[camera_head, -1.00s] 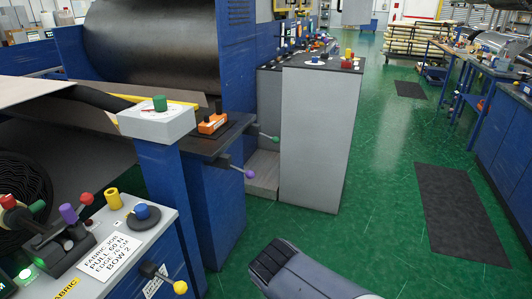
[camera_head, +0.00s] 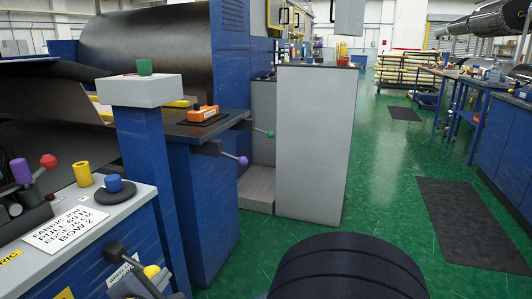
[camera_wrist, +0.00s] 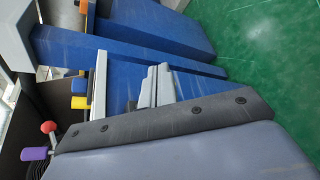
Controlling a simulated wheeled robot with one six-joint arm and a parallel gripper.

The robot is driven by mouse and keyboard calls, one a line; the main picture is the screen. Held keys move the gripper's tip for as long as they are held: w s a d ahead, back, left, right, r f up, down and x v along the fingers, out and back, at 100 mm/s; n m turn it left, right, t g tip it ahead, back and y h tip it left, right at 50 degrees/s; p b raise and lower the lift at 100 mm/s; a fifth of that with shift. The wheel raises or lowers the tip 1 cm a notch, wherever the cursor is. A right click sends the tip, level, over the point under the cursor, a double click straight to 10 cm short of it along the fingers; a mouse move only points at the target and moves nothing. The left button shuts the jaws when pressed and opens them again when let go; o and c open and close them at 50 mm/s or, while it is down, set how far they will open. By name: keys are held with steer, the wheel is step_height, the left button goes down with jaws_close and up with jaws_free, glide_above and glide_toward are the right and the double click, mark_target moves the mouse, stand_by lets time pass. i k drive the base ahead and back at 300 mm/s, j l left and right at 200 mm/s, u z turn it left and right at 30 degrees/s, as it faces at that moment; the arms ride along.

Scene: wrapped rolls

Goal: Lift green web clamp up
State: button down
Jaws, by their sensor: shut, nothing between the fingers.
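Two green-knobbed controls show in the head view, and no readable label tells which is the web clamp. One is a lever with a green ball (camera_head: 270,134) on the side of the blue machine, above a purple-ball lever (camera_head: 243,160). The other is a green knob (camera_head: 144,67) on top of a white box on a blue post. Both stand clear of my gripper. In the wrist view my gripper (camera_wrist: 155,72) is shut and empty, beside the blue console side. In the head view, grey parts that look like my gripper show at the bottom left, near a yellow ball lever.
The console (camera_head: 130,199) at the left carries yellow (camera_head: 82,174) and blue (camera_head: 113,183) knobs and a label card. An orange-topped device (camera_head: 202,113) sits on the dark ledge. A grey cabinet (camera_head: 314,145) stands beyond. Green floor (camera_head: 385,165) is open at the right.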

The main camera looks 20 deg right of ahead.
mark_target(271, 135)
steer(key=i+l+z, duration=0.3)
steer(key=i, duration=0.2)
steer(key=i+l+z, duration=0.3)
steer(key=i, duration=0.2)
steer(key=i+l+z, duration=0.1)
steer(key=i+z, duration=0.2)
steer(key=i, duration=0.2)
steer(key=i+l+u, duration=0.15)
steer(key=i+u, duration=0.3)
steer(key=i+l+u, duration=0.5)
steer(key=i+j, duration=0.05)
steer(key=j, duration=0.05)
